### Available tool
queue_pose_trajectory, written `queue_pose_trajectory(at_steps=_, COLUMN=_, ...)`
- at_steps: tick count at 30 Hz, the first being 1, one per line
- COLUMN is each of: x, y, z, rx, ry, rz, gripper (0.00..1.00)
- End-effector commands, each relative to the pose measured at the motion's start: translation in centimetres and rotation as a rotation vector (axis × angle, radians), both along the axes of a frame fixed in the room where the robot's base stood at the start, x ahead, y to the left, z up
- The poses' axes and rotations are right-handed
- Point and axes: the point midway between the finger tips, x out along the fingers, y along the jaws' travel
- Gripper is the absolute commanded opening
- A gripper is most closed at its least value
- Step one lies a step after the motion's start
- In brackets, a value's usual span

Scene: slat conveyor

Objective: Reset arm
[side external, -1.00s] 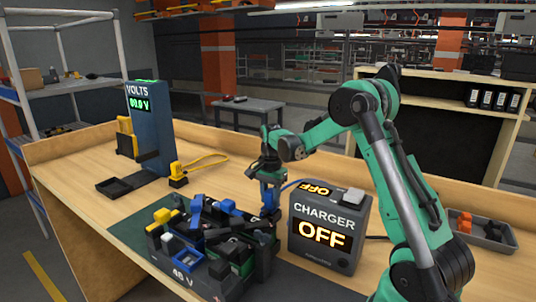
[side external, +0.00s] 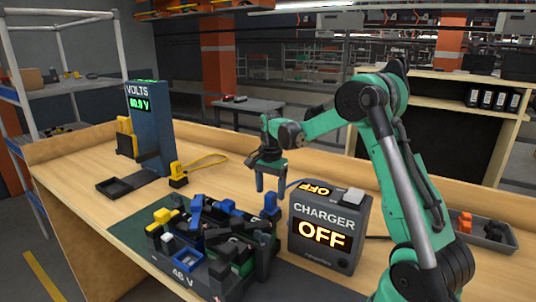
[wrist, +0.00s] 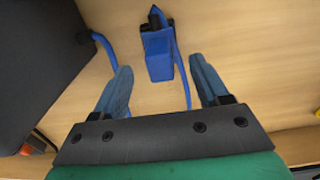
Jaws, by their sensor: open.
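My green arm holds my gripper (side external: 271,184) above the bench, just left of the charger. Its two blue-grey fingers are open and empty, pointing down. The pack, labelled 48 V (side external: 183,273), carries several black, blue, yellow and white plugs and leads.
The charger (side external: 327,252) reads OFF and stands right of the pack. A blue voltmeter post (side external: 150,145), a black tray (side external: 113,188) and a yellow connector (side external: 178,178) are on the left. A grey tray (side external: 490,232) is at right. The bench behind the gripper is clear.

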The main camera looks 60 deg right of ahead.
Motion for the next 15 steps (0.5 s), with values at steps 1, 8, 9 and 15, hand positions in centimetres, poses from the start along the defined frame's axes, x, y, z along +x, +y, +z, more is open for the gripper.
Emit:
queue_pose_trajectory(at_steps=1, x=0.0, y=0.0, z=0.7, rx=0.0, ry=0.0, rz=0.0, gripper=0.68)
queue_pose_trajectory(at_steps=8, x=0.0, y=0.0, z=2.4, rx=0.0, ry=0.0, rz=0.0, gripper=0.68)
queue_pose_trajectory(at_steps=9, x=0.0, y=0.0, z=2.4, rx=0.0, ry=0.0, rz=0.0, gripper=0.68)
queue_pose_trajectory(at_steps=15, x=0.0, y=0.4, z=2.6, rx=-0.004, ry=-0.007, rz=0.021, gripper=0.68)
